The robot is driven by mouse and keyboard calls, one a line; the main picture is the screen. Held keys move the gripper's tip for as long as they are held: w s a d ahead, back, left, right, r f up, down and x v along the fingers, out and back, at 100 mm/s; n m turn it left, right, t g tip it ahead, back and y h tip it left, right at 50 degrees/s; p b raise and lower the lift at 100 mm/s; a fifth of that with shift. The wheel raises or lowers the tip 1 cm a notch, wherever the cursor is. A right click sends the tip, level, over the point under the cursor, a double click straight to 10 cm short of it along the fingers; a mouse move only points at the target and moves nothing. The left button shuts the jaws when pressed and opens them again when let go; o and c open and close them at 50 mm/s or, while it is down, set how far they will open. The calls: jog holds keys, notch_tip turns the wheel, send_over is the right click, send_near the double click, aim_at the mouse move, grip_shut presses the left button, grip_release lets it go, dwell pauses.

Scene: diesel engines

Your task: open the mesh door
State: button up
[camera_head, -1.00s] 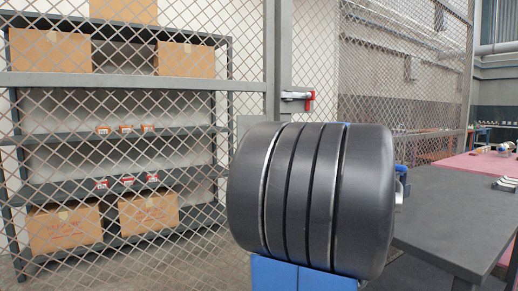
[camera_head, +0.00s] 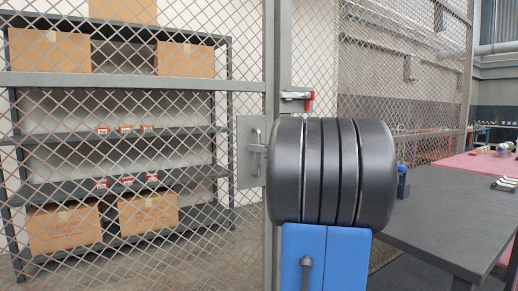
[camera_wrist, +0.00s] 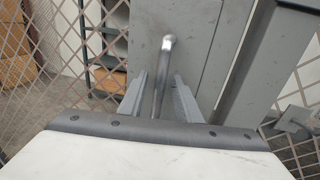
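The mesh door (camera_head: 150,82) is a grey-framed diamond mesh panel at the left in the head view, and it looks closed. A grey plate (camera_head: 244,172) on its right side carries an upright bar handle (camera_head: 256,134). My gripper (camera_head: 258,149) shows at the left of my dark arm link, at the handle. In the wrist view, the metal handle (camera_wrist: 161,70) stands between the two fingers of my gripper (camera_wrist: 160,82), with a gap on each side. The fingers are open. The lower end of the handle is hidden by my gripper body.
A red-tipped latch (camera_head: 300,97) sits on the post right of the door. Shelves with cardboard boxes (camera_head: 148,214) stand behind the mesh. A dark table (camera_head: 440,205) is at the right. Fixed-looking mesh (camera_head: 390,70) continues behind my arm.

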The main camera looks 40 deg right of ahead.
grip_shut()
